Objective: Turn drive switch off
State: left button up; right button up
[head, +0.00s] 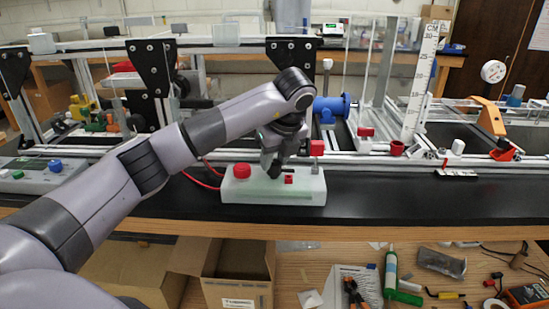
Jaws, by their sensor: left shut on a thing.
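A pale switch box (250,192) sits on the black bench top in the middle of the head view. It has a round red button (242,170) on its left and a small red square part (289,180) near its middle. My left gripper (273,172) reaches down from above onto the top of the box, between these two red parts. It is shut on the drive switch, most of which its fingers hide, so I cannot tell the switch's position. My right gripper is not in view.
An aluminium extrusion frame with clear panels stands behind the box, with a blue motor-like part (333,106) close by. A grey control panel (40,172) lies at the left. The black bench top (400,200) is clear to the right; a lower shelf holds cardboard boxes and tools.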

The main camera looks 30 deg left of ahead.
aim_at(281, 184)
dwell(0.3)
pick_arm(q)
jog(key=o, duration=1)
jog(key=shift+o, duration=0.2)
jog(key=v, duration=0.7)
jog(key=shift+d+r, duration=0.1)
